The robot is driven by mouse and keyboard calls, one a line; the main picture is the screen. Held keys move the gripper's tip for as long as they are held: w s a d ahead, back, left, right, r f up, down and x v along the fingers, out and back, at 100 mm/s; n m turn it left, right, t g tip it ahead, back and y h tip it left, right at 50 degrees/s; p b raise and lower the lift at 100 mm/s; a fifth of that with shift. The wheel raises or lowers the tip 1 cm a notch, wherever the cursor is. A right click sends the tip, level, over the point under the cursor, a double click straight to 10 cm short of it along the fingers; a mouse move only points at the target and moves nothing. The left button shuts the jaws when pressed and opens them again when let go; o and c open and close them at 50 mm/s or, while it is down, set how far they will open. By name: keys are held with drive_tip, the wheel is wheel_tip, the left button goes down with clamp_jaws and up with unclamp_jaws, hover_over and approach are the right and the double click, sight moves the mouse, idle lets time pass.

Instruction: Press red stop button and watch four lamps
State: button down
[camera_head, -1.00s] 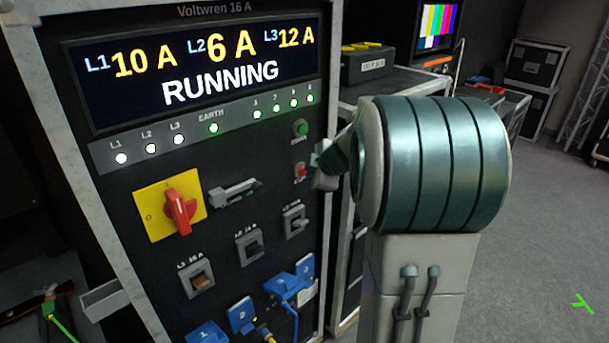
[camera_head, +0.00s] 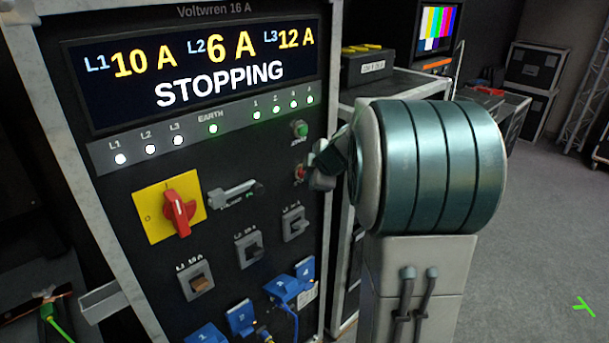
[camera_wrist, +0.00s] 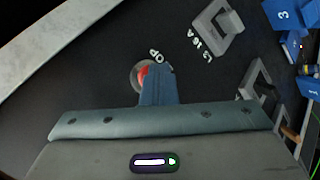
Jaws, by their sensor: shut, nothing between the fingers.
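The red stop button (camera_head: 299,172) sits on the right side of the black panel, below a green button (camera_head: 300,129). My gripper (camera_head: 309,172) is shut and empty, its tip at the stop button and partly covering it. In the wrist view the closed fingers (camera_wrist: 157,85) overlap the red button (camera_wrist: 143,75) inside its grey ring; contact looks likely there. The display (camera_head: 200,67) reads L1 10 A, L2 6 A, L3 12 A and STOPPING. The row of numbered lamps (camera_head: 284,107), marked 1 to 4, is lit. The L1, L2, L3 and EARTH lamps (camera_head: 213,128) are also lit.
A red rotary switch (camera_head: 178,215) on a yellow plate, a grey latch handle (camera_head: 235,194), breaker switches (camera_head: 249,248) and blue sockets (camera_head: 290,287) with cables crowd the panel. Black cases (camera_head: 540,65) stand behind.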

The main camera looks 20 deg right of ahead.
idle(0.5)
drive_tip(key=shift+s+d+b, duration=0.2)
drive_tip(key=shift+s+b, duration=0.5)
drive_tip(key=shift+b, duration=0.25)
drive_tip(key=s+b, duration=0.1)
drive_tip(key=s+d+b, duration=0.1)
drive_tip(key=s+b, duration=0.2)
drive_tip(key=shift+s+d, duration=0.35)
drive_tip(key=shift+d, duration=0.05)
